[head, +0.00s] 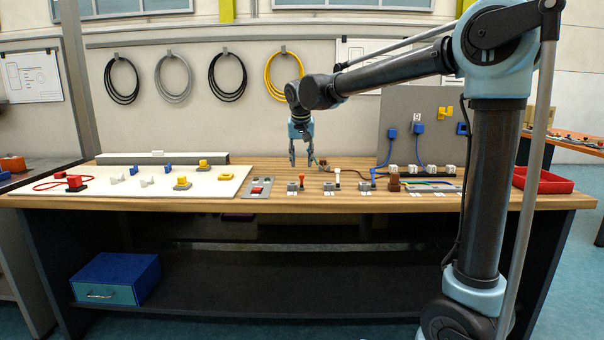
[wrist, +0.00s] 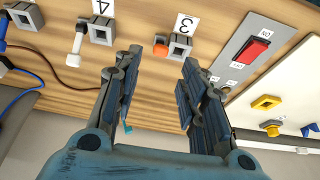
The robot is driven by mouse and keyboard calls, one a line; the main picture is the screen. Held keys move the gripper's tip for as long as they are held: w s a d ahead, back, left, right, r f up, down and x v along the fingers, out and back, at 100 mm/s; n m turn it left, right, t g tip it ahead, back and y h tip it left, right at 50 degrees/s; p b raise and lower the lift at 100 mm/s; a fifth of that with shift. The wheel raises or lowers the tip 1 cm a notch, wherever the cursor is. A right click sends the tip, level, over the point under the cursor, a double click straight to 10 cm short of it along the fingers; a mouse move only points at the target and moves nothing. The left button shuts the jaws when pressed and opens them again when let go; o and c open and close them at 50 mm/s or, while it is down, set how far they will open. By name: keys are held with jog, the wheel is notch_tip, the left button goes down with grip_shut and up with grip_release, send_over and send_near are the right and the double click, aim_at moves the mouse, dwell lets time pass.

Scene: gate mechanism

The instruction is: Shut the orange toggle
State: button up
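The orange toggle (head: 301,178) stands up beside a small grey square housing (head: 292,187) on the wooden bench. In the wrist view its round orange end (wrist: 160,49) shows beside the grey housing (wrist: 180,45), by a tag marked 3. My gripper (head: 301,162) hangs pointing down over the bench, behind and above the toggle in the head view. In the wrist view my gripper (wrist: 158,75) has its fingers wide apart with nothing between them. The toggle shows beyond the gap between the fingertips, apart from both.
A white-handled toggle (head: 337,177) with its own housing stands to the right. A grey plate with a red switch (head: 257,189) lies to the left, beside a white board (head: 120,184) with coloured blocks. A grey upright panel (head: 400,115) with blue cables stands behind right.

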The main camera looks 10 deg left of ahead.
aim_at(302, 174)
jog(key=shift+x, duration=3.15)
jog(key=shift+c, duration=0.5)
grip_shut()
